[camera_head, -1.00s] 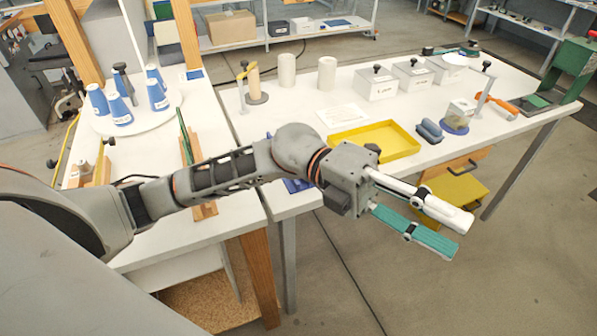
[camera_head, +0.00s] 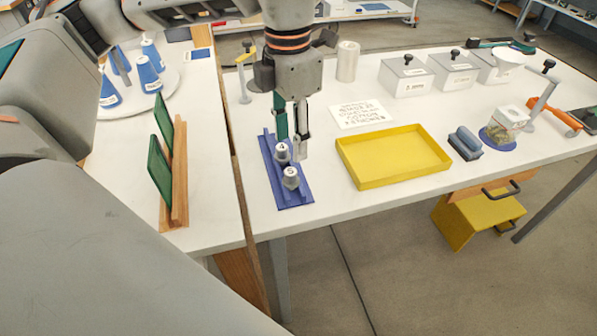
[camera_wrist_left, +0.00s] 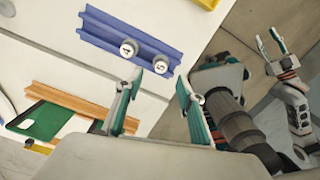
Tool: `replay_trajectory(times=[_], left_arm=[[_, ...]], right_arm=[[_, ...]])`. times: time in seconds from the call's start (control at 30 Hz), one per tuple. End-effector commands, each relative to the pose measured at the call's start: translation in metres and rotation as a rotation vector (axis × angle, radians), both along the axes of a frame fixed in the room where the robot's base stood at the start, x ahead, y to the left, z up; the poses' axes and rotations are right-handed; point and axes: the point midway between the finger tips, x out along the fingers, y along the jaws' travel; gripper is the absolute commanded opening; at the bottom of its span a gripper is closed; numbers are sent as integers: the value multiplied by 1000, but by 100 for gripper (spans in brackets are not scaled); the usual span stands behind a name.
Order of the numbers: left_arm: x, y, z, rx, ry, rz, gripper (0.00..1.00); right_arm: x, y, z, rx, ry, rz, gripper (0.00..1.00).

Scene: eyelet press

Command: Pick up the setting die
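Two small silver dies with numbered white tops, a far one (camera_head: 282,152) and a near one (camera_head: 290,178), stand on a blue rack (camera_head: 294,200) at the left of the main table. They also show in the left wrist view, one to the left (camera_wrist_left: 129,48) and one to the right (camera_wrist_left: 160,64). I cannot tell which is the setting die. My left gripper (camera_head: 292,142) hangs pointing down over the rack's far part. In the left wrist view its fingers (camera_wrist_left: 158,82) are spread with nothing between them. My right gripper (camera_wrist_left: 268,42) shows there, open and empty.
A yellow tray (camera_head: 395,183) lies right of the rack, with a printed sheet (camera_head: 361,115) behind it. Green panels in a wooden stand (camera_head: 179,190) stand to the left. White boxes (camera_head: 405,80) stand at the back. Table lies bare between rack and tray.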

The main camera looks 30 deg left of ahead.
Motion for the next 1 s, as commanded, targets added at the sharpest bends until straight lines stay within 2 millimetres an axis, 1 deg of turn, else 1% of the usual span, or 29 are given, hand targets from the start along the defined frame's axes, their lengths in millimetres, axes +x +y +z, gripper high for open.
replay_trajectory(times=[0.2,0.3,0.37,0.6,0.67,0.73,0.9,0.93,0.97,1.0], left_arm=[[-1,2,-22,7,2,5,38],[-1,2,-28,6,1,5,38],[-2,2,-33,5,2,4,38],[-6,1,-67,4,4,3,38],[-7,0,-73,4,4,4,38],[-6,0,-76,4,1,4,38],[-6,0,-75,4,-1,4,38],[-6,0,-75,4,-1,4,36],[-6,0,-75,4,-1,4,28],[-6,0,-75,4,-1,4,17]], right_arm=[[-10,-1,-10,-5,20,3,36],[-13,-2,-12,-8,26,2,36],[-13,-3,-13,-9,27,1,36],[-10,-7,-17,-17,25,-2,36],[-8,-7,-16,-18,20,-2,36],[-5,-7,-14,-19,15,-2,36],[1,-7,-9,-18,1,-2,36],[1,-7,-9,-17,0,-2,36],[1,-7,-8,-17,0,-2,36],[1,-7,-8,-17,0,-2,36]])
